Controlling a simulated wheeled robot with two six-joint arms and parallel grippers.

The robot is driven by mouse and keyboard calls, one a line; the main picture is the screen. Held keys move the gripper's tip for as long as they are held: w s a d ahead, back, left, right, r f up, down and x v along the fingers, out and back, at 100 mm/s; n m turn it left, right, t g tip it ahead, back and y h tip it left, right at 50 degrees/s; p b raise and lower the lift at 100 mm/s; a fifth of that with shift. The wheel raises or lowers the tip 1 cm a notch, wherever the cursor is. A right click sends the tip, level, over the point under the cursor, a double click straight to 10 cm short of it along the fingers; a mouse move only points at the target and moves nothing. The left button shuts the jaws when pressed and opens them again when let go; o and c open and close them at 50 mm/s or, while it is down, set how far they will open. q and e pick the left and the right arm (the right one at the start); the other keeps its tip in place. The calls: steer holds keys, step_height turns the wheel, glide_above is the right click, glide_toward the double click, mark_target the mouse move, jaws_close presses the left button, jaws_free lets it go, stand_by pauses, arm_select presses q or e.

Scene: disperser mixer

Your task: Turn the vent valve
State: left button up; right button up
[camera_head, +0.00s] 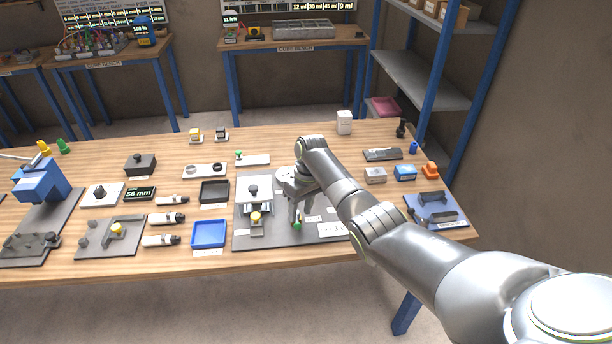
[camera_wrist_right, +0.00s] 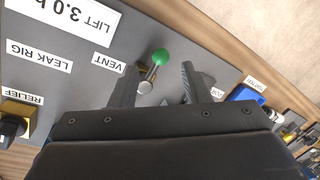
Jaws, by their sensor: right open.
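The vent valve is a small metal stem with a green knob (camera_head: 297,225) on the grey leak rig plate (camera_head: 270,235). In the right wrist view its green knob (camera_wrist_right: 160,57) stands beside the white VENT label (camera_wrist_right: 108,63). My right gripper (camera_wrist_right: 158,72) is open, with one finger on each side of the valve in that picture; I cannot tell whether either finger touches it. In the head view my right gripper (camera_head: 295,212) points down over the plate, just above the knob. My left gripper is not in view.
A yellow-based relief knob (camera_wrist_right: 17,120) is on the same plate, as is a black-knobbed fixture (camera_head: 253,191). A blue tray (camera_head: 209,234) lies left of the plate. A blue holder (camera_head: 436,210) is to the right. Bare wood shows between the plate and this holder.

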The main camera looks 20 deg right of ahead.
step_height(320, 180, up, 13)
steer(key=d+b, duration=0.2)
steer(key=shift+w+d, duration=0.2)
steer(key=shift+w, duration=0.2)
